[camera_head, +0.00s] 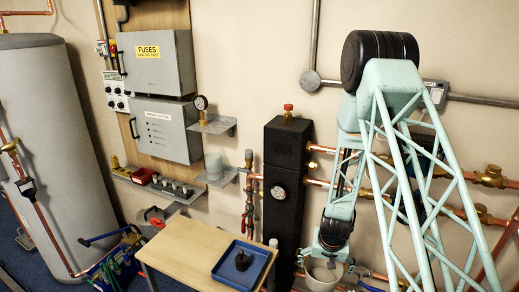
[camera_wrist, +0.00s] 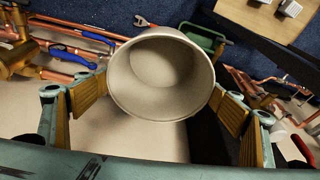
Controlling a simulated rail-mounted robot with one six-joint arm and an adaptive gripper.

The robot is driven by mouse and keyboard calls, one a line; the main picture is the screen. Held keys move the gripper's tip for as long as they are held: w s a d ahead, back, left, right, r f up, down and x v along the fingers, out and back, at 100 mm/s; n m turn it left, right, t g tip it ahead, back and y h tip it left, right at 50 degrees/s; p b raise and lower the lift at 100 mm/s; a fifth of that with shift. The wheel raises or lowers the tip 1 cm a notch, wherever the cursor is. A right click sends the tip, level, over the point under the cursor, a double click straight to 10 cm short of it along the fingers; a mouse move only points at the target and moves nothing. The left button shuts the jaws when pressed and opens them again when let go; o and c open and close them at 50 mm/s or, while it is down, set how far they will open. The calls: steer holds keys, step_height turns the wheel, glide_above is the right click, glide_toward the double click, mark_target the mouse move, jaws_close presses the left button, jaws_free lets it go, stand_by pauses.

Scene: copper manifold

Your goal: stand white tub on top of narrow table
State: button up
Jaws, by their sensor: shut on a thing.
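The white tub (camera_head: 322,278) is at the lower edge of the head view, right of the narrow table, and its lower part is cut off. In the wrist view the tub (camera_wrist: 160,75) shows its open mouth and empty inside, between the two yellow-padded fingers. My gripper (camera_head: 328,260) is shut on the tub and holds it below the arm. The narrow table (camera_head: 185,245) has a light wooden top at the bottom centre of the head view. The tub is apart from the tabletop.
A blue tray (camera_head: 222,272) with a dark object (camera_head: 242,261) stands on the right part of the tabletop; the left part is bare. A black column (camera_head: 285,190) with a gauge stands behind the table. Copper pipes (camera_head: 380,188) run along the wall.

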steer(key=s+a+r+n+y+b, duration=0.1)
steer(key=s+a+r+n, duration=0.1)
steer(key=r, duration=0.6)
steer(key=shift+s+a+r+n+b, duration=0.3)
steer(key=shift+s+a+n+b, duration=0.1)
steer(key=shift+a+n, duration=0.15)
steer(key=s+d+r+m+h+p, duration=0.2)
steer(key=s+d+r+m+p, duration=0.5)
steer(key=s+d+r+p, duration=0.6)
steer(key=shift+d+r+m+g+p, duration=0.35)
steer(key=shift+r+p, duration=0.6)
steer(key=shift+p, duration=0.2)
steer(key=shift+a, duration=0.25)
